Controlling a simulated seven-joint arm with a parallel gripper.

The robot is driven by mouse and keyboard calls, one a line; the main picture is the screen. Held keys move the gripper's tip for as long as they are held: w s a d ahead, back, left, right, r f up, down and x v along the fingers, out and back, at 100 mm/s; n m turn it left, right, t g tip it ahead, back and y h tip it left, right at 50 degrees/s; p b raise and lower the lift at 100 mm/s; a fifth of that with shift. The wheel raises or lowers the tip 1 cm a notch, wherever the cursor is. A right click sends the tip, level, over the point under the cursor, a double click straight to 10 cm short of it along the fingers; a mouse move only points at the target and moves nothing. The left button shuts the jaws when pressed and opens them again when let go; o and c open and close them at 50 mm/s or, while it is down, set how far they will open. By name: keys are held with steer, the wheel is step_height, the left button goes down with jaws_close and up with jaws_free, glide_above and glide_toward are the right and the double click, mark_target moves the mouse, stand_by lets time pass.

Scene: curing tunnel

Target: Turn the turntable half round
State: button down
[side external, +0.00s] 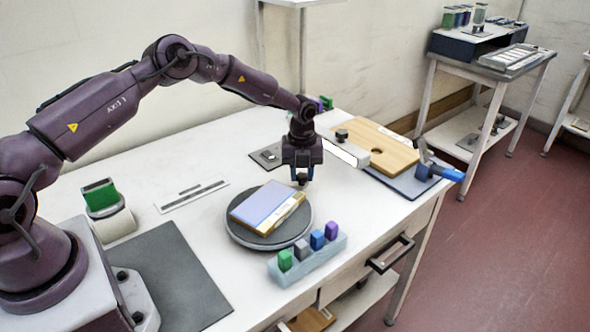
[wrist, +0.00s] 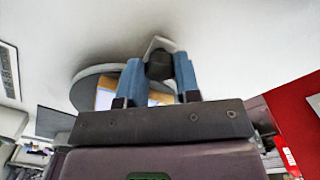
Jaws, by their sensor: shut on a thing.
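The turntable (side external: 250,237) is a round grey disc on the white bench in the side external view. A flat box (side external: 264,204) with a lavender top and a wood-coloured side lies on it, set at an angle. My gripper (side external: 302,180) is low at the disc's back right edge. In the wrist view, the blue fingers (wrist: 160,68) are shut on a dark knob (wrist: 159,65) with a pale piece behind it. The turntable (wrist: 88,82) shows just left of the fingers there. How the knob joins the disc is hidden.
A pale blue rack (side external: 306,260) with several coloured blocks stands close in front of the disc. A wooden board (side external: 385,150) and a blue-handled clamp (side external: 437,170) are at the back right. A ruler (side external: 191,195) and dark mat (side external: 172,275) lie left.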

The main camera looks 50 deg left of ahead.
steer(key=shift+w+d+m, duration=0.15)
steer(key=shift+d+m, duration=0.65)
steer(key=shift+d, duration=0.15)
steer(key=shift+w+d+m, duration=0.1)
steer(key=shift+d+m, duration=0.7)
steer(key=shift+d, duration=0.35)
steer(key=c, duration=0.8)
jaws_free()
steer(key=shift+a, duration=0.1)
step_height(320, 180, up, 13)
